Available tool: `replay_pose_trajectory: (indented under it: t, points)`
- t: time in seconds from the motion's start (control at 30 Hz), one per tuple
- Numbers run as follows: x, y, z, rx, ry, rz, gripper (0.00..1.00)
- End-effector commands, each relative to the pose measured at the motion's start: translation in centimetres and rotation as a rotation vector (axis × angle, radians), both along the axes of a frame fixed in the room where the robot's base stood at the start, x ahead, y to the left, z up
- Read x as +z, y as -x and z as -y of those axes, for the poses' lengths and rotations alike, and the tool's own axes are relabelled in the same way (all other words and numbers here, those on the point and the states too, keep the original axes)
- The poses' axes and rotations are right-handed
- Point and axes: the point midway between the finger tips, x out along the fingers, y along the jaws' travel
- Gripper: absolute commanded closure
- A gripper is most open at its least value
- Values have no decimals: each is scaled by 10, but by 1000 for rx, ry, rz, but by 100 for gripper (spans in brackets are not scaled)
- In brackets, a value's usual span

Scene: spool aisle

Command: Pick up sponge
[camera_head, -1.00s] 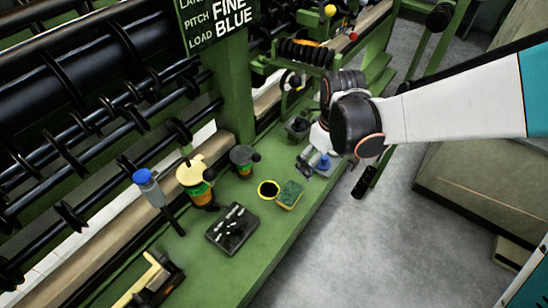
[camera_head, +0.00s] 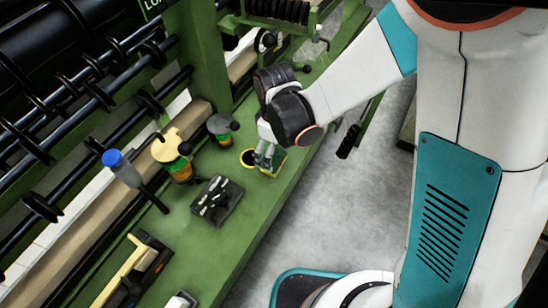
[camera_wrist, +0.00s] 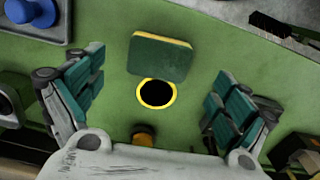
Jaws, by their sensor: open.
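The sponge, green on one face with a yellow edge, lies on the green bench; it shows whole in the wrist view (camera_wrist: 159,57). In the head view its yellow side (camera_head: 279,170) shows beneath my gripper (camera_head: 266,160), which covers part of it. In the wrist view my gripper (camera_wrist: 152,100) is open and empty, with one finger to each side. The sponge lies between the finger lines but beyond the fingertips, toward the top of the picture.
A yellow ring with a black centre (camera_wrist: 157,93) lies beside the sponge. A dark tray of small parts (camera_head: 217,200), a yellow-topped container (camera_head: 172,150) and a blue-capped bottle (camera_head: 120,166) stand to the left. The bench edge borders grey floor on the right.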

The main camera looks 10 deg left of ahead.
Motion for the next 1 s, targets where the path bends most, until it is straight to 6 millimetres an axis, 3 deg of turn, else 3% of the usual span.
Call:
replay_pose_trajectory:
  t: [0.33, 0.6, 0.9, 1.0]
  points:
    - [-46, -4, -9, -1, 0, 0, 6]
    - [-49, -3, -9, -1, 0, 0, 6]
    - [-49, -3, -9, -1, 0, 0, 36]
    - [-49, -3, -9, -1, 0, 0, 37]
